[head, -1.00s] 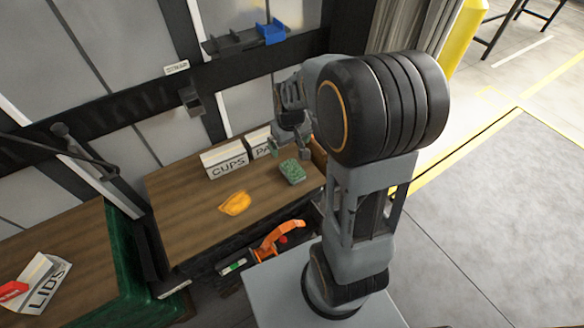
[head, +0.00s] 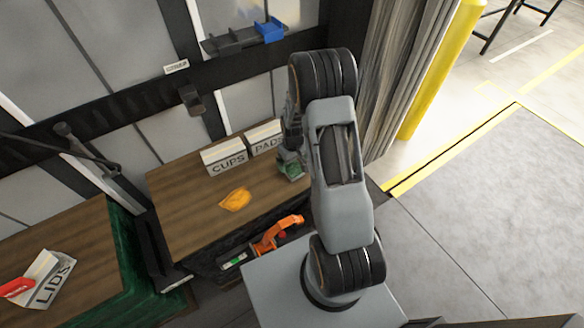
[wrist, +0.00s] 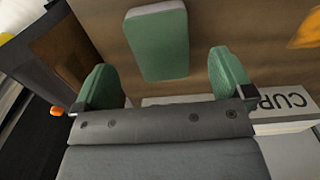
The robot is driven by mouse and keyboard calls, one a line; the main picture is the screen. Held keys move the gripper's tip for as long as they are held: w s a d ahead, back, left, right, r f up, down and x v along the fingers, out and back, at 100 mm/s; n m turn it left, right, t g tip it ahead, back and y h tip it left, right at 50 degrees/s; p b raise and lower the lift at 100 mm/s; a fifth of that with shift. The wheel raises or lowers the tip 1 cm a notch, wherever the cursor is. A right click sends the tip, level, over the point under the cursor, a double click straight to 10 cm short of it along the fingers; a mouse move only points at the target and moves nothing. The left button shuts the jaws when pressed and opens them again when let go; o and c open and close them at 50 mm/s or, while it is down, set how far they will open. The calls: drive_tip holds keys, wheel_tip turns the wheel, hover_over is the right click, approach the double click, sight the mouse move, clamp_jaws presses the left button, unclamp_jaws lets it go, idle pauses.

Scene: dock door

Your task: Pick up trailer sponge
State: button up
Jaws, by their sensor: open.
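The sponge (head: 290,165) is a green block with a pale edge, lying on the wooden bench top near its right end. In the wrist view the sponge (wrist: 158,42) lies ahead of my gripper (wrist: 165,80), roughly centred between its two green fingertips. The fingers are apart with nothing between them, and a gap shows on both sides of the sponge. In the head view my arm covers most of my gripper and part of the sponge. I cannot tell how far above the bench the fingertips are.
The CUPS box (head: 224,157) and the PADS box (head: 266,138) stand behind the sponge, along the wall. A yellow-orange cloth-like item (head: 235,199) lies to its left. An orange tool (head: 279,232) sits below the bench's front edge. The LIDS box (head: 48,278) is on the left bench.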

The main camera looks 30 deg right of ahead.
sight(293, 168)
drive_tip(key=shift+f+p, duration=0.6)
drive_tip(key=shift+f, duration=2.1)
drive_tip(key=c, duration=1)
drive_tip(key=shift+r, duration=0.1)
